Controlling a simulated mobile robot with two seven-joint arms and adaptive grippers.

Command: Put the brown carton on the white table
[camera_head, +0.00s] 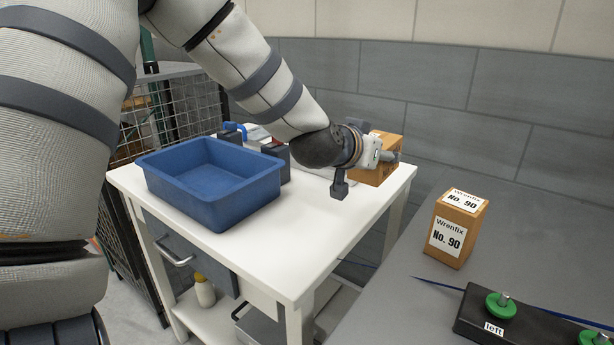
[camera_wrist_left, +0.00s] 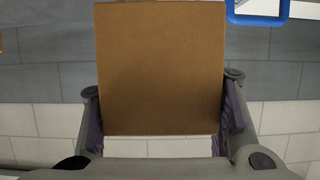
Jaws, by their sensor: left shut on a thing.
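The brown carton (camera_head: 385,143) is at the far right corner of the white table (camera_head: 330,228), partly hidden by my left gripper (camera_head: 366,168). In the left wrist view the carton (camera_wrist_left: 160,65) shows a plain brown face between the two fingers of the left gripper (camera_wrist_left: 163,105), which is shut on it. The carton is over or on the tabletop; I cannot tell whether its bottom touches. My right gripper is not in view.
A blue bin (camera_head: 213,190) stands on the table's left part, with dark items behind it. A labelled Wrenfix No. 90 box (camera_head: 457,228) stands on the grey surface (camera_head: 410,300) at right, near a black fixture (camera_head: 525,325) with green knobs. The table's front right is clear.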

